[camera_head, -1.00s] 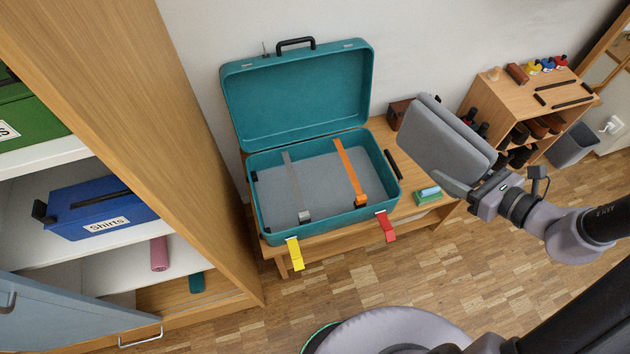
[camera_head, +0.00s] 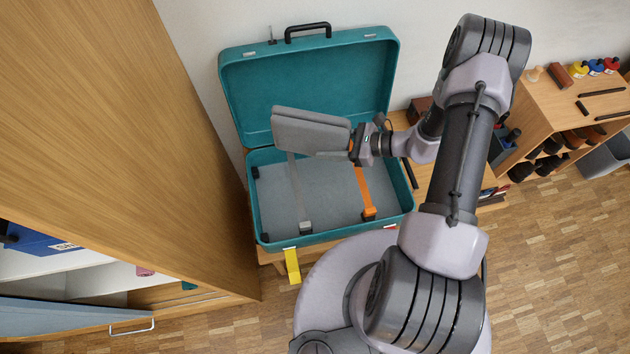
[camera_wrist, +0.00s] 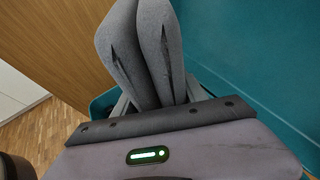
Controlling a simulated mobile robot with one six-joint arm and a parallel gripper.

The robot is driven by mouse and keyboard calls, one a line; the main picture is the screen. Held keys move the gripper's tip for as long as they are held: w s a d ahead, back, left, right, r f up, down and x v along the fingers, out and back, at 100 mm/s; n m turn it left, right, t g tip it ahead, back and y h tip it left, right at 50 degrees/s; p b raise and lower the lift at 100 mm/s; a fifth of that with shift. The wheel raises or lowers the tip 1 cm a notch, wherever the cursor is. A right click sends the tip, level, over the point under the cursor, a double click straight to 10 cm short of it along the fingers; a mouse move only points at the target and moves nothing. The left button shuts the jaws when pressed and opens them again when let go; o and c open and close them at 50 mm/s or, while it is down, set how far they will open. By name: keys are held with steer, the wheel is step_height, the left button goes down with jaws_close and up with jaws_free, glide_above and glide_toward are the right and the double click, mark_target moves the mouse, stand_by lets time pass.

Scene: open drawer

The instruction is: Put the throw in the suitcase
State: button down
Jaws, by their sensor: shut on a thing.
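The throw (camera_head: 312,130) is a grey folded bundle. My gripper (camera_head: 352,143) is shut on its right end and holds it in the air over the back part of the suitcase. In the wrist view the throw (camera_wrist: 140,45) shows as two thick grey folds gripped between the fingers. The suitcase (camera_head: 256,218) is teal and stands open, with its lid (camera_head: 240,90) raised against the wall. Its grey bottom is bare apart from a grey strap (camera_head: 297,190) and an orange strap (camera_head: 366,195). My arm and the throw hide parts of the lid and the right side.
The suitcase rests on a low wooden bench (camera_head: 425,185). A wooden shoe shelf (camera_head: 550,125) stands on the right. A yellow tag (camera_head: 292,265) hangs at the front.

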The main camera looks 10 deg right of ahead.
steer(key=n+g+b, duration=0.1)
steer(key=b, duration=0.1)
glide_above(323, 194)
step_height(323, 194, down, 12)
steer(key=shift+y, duration=0.3)
step_height(323, 194, down, 10)
steer(key=b, duration=0.5)
steer(key=shift+f, duration=0.2)
steer(key=shift+r, duration=0.15)
steer(key=c, duration=0.6)
jaws_free()
